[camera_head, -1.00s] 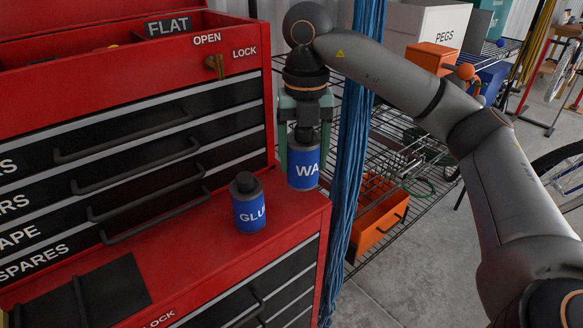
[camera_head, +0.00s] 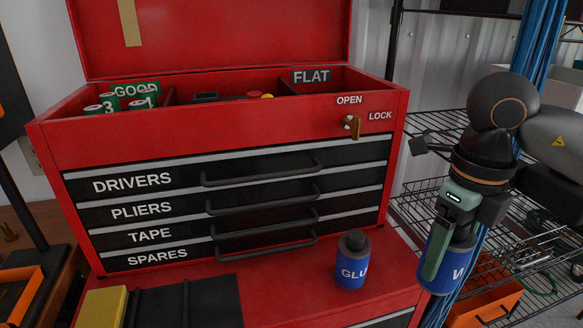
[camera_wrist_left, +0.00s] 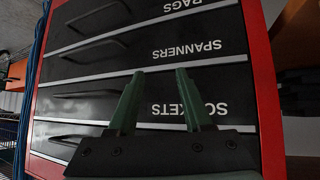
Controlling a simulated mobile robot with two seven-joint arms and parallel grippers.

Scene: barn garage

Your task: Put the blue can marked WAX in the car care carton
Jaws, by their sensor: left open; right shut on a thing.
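The blue can with a label starting "W" (camera_head: 455,272) is held by my right gripper (camera_head: 452,240) at the right of the head view. The can hangs beside the right edge of the red chest, slightly tilted, its label partly cut off by a finger and the turn of the can. My left gripper (camera_wrist_left: 160,92) is open and empty in the left wrist view, in front of black drawers marked SPANNERS and SOCKETS. The car care carton is not visible in these frames.
A blue can marked GLU (camera_head: 352,262) stands on the red chest ledge (camera_head: 300,285). The red toolbox (camera_head: 230,150) with its raised lid is behind it. Wire shelves (camera_head: 440,195), an orange bin (camera_head: 485,305) and blue hanging cords (camera_head: 535,40) lie to the right.

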